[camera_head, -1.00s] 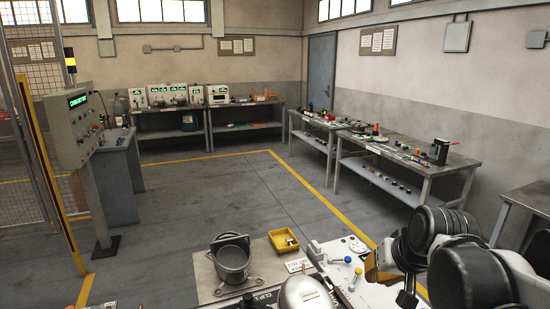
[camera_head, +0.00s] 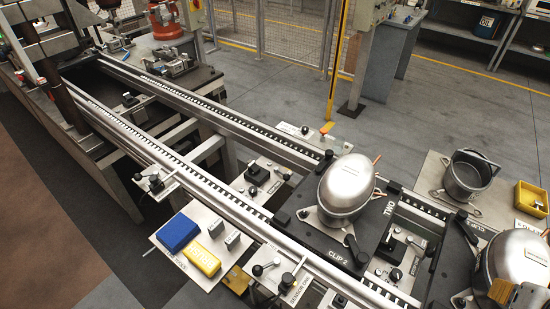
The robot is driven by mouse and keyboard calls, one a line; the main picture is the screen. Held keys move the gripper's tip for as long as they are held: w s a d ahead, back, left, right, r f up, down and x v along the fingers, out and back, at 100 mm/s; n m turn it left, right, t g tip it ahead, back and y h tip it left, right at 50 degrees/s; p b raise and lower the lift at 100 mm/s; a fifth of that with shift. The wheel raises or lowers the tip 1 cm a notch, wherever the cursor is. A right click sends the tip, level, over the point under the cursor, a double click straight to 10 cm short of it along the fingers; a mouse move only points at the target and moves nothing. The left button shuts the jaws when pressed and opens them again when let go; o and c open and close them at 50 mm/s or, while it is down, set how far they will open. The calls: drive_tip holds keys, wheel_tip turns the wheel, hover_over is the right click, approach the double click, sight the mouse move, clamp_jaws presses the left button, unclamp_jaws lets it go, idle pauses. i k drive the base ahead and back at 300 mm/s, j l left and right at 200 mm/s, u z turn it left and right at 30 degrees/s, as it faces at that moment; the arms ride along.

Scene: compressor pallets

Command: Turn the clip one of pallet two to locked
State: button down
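Pallet two (camera_head: 300,228) is a dark plate marked TWO, lying across the conveyor rails in the head view. It carries a silver domed compressor (camera_head: 347,184). No clip one label is readable on this pallet, and I cannot tell that clip's state. The dome hides part of the far side.
A second pallet with another dome (camera_head: 518,262) is at the lower right, partly cut off. A side plate holds a blue box (camera_head: 178,233) and a yellow box (camera_head: 201,259). A grey pot (camera_head: 468,177) and a yellow bin (camera_head: 532,199) are at the right. The left rails (camera_head: 170,90) are clear.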

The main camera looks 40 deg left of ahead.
sight(329, 154)
drive_tip(key=u, duration=1.15)
drive_tip(key=i+j, duration=0.25)
drive_tip(key=j, duration=0.2)
drive_tip(key=i+j, duration=0.55)
drive_tip(key=j, duration=0.3)
drive_tip(key=u, duration=0.05)
